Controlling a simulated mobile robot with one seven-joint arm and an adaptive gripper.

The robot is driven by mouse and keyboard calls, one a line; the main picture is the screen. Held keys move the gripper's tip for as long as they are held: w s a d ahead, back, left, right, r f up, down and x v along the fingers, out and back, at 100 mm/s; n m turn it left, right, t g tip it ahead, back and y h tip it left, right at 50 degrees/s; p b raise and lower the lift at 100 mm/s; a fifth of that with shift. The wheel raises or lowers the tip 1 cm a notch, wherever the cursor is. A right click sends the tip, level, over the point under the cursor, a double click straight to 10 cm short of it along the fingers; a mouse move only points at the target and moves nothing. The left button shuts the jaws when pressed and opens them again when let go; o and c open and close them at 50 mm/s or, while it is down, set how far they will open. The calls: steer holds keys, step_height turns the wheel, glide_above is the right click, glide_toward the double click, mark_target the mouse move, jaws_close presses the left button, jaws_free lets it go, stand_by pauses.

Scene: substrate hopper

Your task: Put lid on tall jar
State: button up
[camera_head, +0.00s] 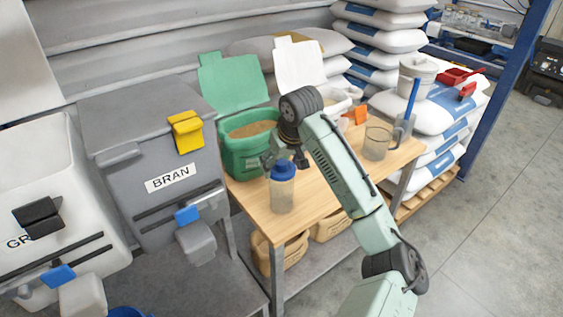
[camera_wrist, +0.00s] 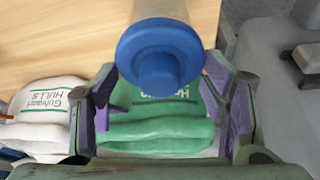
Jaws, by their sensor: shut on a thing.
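The tall jar (camera_head: 282,197) is clear and stands upright near the front edge of the wooden table. The blue lid (camera_head: 283,172) is at the jar's mouth, lined up over it. Whether it is fully seated cannot be told. In the wrist view the round lid (camera_wrist: 160,58) with its raised centre faces me, and part of the clear jar (camera_wrist: 160,9) shows beyond it. My gripper (camera_head: 281,160) is above the jar, shut on the lid. In the wrist view its purple-padded fingers (camera_wrist: 168,85) flank the lid.
A green sack (camera_head: 243,155) of feed stands just behind the jar. The grey BRAN bin (camera_head: 155,160) is left of the table. A clear jug (camera_head: 377,141) and an orange item (camera_head: 356,115) are to the right. Bare table (camera_head: 325,190) lies right of the jar.

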steer(key=shift+f, duration=0.35)
stand_by(0.4)
steer(key=o, duration=0.9)
steer(key=v, duration=1.2)
steer(key=shift+s+f, duration=0.1)
steer(key=shift+s, duration=0.05)
